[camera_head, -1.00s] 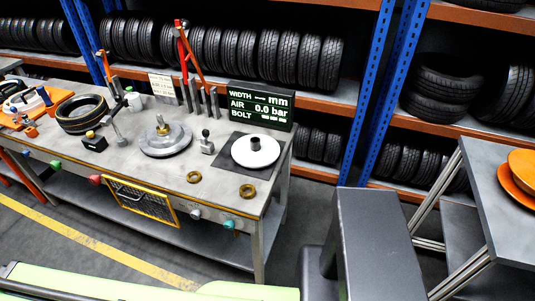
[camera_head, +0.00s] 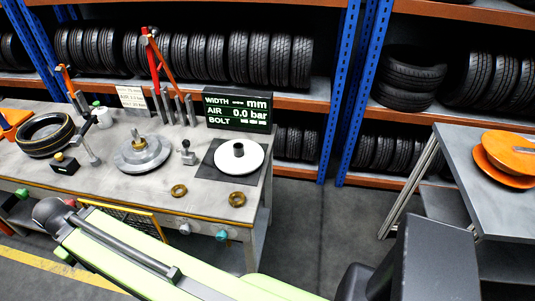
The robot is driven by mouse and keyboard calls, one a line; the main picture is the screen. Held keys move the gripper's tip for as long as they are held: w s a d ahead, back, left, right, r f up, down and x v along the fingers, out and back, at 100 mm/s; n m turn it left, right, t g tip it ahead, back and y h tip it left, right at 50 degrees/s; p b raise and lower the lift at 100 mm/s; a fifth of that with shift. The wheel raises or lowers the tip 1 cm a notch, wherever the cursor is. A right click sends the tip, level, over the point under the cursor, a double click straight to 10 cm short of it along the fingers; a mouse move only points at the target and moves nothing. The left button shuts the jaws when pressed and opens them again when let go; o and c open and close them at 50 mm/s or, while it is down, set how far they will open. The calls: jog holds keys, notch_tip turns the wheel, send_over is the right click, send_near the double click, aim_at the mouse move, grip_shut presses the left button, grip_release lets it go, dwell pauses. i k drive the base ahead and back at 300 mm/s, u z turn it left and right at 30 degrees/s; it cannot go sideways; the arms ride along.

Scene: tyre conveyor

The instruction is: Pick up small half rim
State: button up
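Two orange round dish-shaped pieces, which look like half rims, lie partly overlapping on the grey table at the right: an upper one (camera_head: 512,148) and a lower one (camera_head: 492,172). The right edge of the picture cuts them off. A white disc (camera_head: 252,158) with a black hub lies on a dark mat on the workbench; it may also be a rim half. I cannot tell which of these is the small half rim. My green arm crosses the bottom of the view, but my gripper is out of view.
The workbench (camera_head: 105,180) holds a metal turntable (camera_head: 143,152), a tyre (camera_head: 45,134), two brass rings, upright tools and a display (camera_head: 238,108). The grey side table (camera_head: 465,165) stands at the right. Tyre racks with blue posts line the back. Floor (camera_head: 320,215) is clear between bench and table.

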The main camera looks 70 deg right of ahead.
aim_at(236, 156)
jog(key=z, duration=0.2)
jog(key=i, duration=1)
jog(key=z, duration=0.05)
